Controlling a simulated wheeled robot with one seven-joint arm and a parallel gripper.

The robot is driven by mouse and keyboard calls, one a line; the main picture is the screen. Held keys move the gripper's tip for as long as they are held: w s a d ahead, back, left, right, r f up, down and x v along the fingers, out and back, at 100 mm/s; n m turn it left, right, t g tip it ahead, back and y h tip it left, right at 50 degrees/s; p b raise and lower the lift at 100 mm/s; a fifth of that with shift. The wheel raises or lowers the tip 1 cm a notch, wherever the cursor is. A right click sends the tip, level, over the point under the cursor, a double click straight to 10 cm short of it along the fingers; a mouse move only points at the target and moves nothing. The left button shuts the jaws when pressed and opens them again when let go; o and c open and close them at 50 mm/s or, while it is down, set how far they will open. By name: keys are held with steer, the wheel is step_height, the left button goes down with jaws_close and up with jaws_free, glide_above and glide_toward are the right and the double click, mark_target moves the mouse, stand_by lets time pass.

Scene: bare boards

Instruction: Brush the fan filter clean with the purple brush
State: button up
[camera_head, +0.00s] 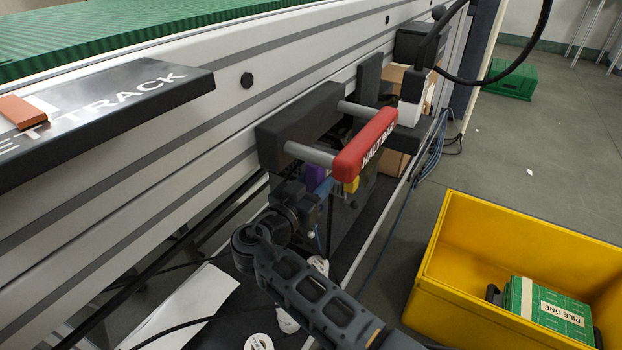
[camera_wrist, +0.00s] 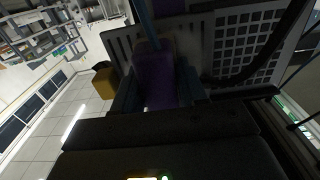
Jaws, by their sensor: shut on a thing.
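My gripper (camera_head: 308,203) reaches in below a red bar on the side of the conveyor frame. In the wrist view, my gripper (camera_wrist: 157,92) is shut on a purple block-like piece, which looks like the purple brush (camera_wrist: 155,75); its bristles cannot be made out. A bit of purple (camera_head: 317,176) also shows beside my gripper in the head view. A grey panel with square holes (camera_wrist: 243,50), perhaps the fan filter, fills the upper right of the wrist view. Whether the brush touches it cannot be told. The head view does not clearly show the filter.
The red bar, marked HALT BAR (camera_head: 366,145), juts out just above my gripper. A yellow piece (camera_head: 351,185) sits beneath it. A yellow crate (camera_head: 470,290) holding a green box (camera_head: 548,310) stands at right. Cables (camera_head: 425,165) hang along the frame. The floor beyond is mostly clear.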

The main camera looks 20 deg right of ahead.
steer(key=shift+s+d, duration=0.2)
steer(key=shift+s, duration=0.1)
steer(key=shift+s, duration=0.1)
steer(key=shift+s+d+p, duration=0.35)
steer(key=shift+s+d, duration=0.25)
steer(key=shift+s+d, duration=0.7)
steer(key=shift+w+f, duration=0.1)
